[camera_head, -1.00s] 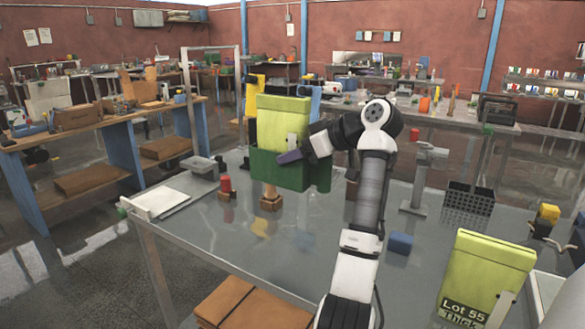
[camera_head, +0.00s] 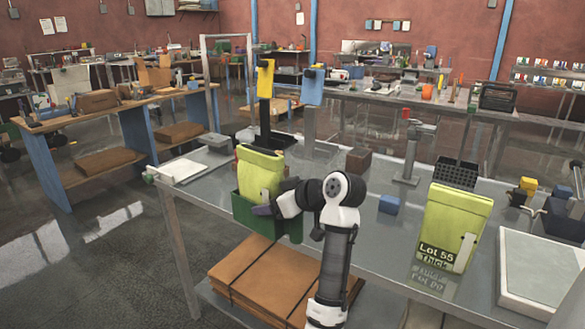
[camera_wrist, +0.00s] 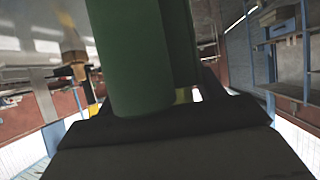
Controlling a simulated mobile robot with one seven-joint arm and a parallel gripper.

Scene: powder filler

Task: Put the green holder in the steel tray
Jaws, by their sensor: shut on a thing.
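The green holder (camera_head: 243,212) is a dark green open box with a yellow-green packet (camera_head: 260,175) standing in it. My gripper (camera_head: 262,210) is shut on the holder's right side, and the holder hangs roughly upright over the table's near left edge. In the wrist view a dark green rounded part of the holder (camera_wrist: 140,55) fills the space between the dark jaws. A shallow rimmed tray with a pale inside (camera_head: 545,270) lies at the table's right end and looks empty. I cannot tell for certain that it is the steel tray.
A second yellow-green packet marked "Lot 55 Thick" (camera_head: 452,225) stands left of that tray. A blue block (camera_head: 389,204), a black basket (camera_head: 456,172) and a grey stand (camera_head: 408,160) are behind. A flat white-topped item (camera_head: 182,170) lies far left. Brown cardboard (camera_head: 235,275) lies below.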

